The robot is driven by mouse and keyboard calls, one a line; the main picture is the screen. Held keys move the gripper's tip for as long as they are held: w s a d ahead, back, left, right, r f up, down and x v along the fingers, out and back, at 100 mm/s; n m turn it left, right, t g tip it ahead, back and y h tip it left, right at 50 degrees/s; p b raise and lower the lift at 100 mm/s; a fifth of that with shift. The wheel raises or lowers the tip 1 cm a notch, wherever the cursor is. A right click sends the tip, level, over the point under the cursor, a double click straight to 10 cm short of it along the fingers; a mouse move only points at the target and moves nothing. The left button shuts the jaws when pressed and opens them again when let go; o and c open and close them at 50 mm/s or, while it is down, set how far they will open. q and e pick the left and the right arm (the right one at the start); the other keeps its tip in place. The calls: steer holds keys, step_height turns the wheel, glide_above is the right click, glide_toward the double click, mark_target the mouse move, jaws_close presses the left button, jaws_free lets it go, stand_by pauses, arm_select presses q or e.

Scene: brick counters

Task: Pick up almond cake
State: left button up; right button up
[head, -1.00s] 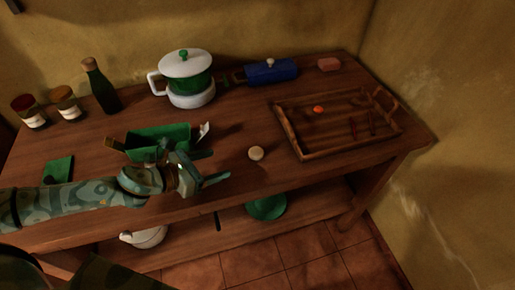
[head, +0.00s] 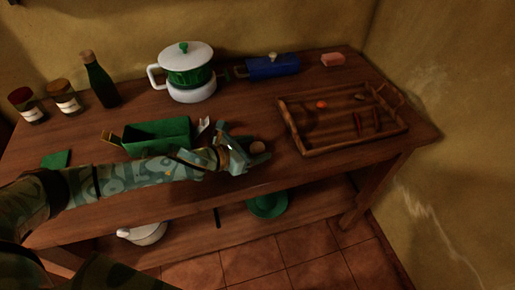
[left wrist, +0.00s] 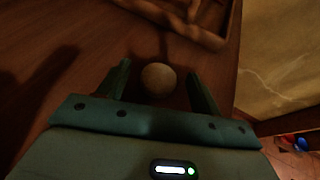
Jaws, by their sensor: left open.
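The almond cake (head: 257,147) looks like a small round beige ball or disc on the wooden table, left of the tray. In the left wrist view the almond cake (left wrist: 158,79) sits between the two fingers, with a visible gap on each side. My left gripper (head: 255,150) is open around it, and its fingers partly hide the cake in the head view. The gripper also shows in the left wrist view (left wrist: 160,85). My right gripper is not in view.
A wooden tray (head: 345,146) with an orange item and several small things lies right of the cake. A green box (head: 157,137) stands left of the gripper.

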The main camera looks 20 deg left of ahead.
arm_select(q)
steer(key=c, duration=1.1)
steer(key=shift+o, duration=0.2)
steer(key=shift+r, duration=0.1)
